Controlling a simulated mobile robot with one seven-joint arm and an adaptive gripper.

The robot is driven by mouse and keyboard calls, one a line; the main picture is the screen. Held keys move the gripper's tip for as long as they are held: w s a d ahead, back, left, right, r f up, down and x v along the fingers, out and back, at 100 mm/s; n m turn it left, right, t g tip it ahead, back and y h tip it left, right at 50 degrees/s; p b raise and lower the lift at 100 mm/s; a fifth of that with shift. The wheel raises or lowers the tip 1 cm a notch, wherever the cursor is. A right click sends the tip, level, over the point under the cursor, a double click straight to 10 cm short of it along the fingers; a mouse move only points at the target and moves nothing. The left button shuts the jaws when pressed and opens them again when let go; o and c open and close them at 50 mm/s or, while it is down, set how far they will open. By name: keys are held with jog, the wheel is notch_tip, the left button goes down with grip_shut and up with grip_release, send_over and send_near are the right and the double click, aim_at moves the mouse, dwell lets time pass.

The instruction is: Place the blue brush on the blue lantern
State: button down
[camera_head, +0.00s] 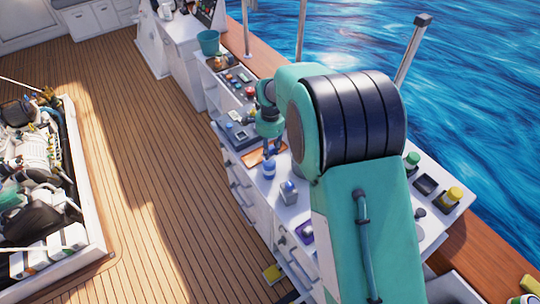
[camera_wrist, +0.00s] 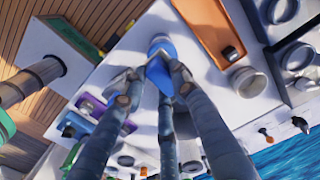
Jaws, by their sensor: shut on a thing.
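My gripper (camera_head: 269,150) reaches down over the white counter, its fingers closed in the wrist view (camera_wrist: 153,75). A blue piece (camera_wrist: 160,76) shows between the fingertips; it appears to be the blue brush, mostly hidden by the fingers. A small blue and white cylinder (camera_head: 268,168), which looks like the blue lantern, stands upright on the counter just below my gripper. Its rounded blue top (camera_wrist: 158,43) shows just past the fingertips in the wrist view. I cannot tell whether brush and lantern touch.
An orange tray (camera_head: 262,156) lies beside the lantern. Green (camera_head: 411,161) and yellow (camera_head: 453,195) containers stand at the right. The open engine hatch (camera_head: 85,190) is at the left; wooden deck lies between.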

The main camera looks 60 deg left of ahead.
aim_at(271, 150)
jog(key=shift+f, duration=0.15)
jog(key=shift+f, duration=1.6)
jog(key=shift+f, duration=0.1)
jog(key=c, duration=1.4)
grip_release()
jog(key=shift+o, duration=0.2)
notch_tip(271, 150, up, 12)
jog(key=shift+r, duration=0.1)
jog(key=shift+d, duration=0.1)
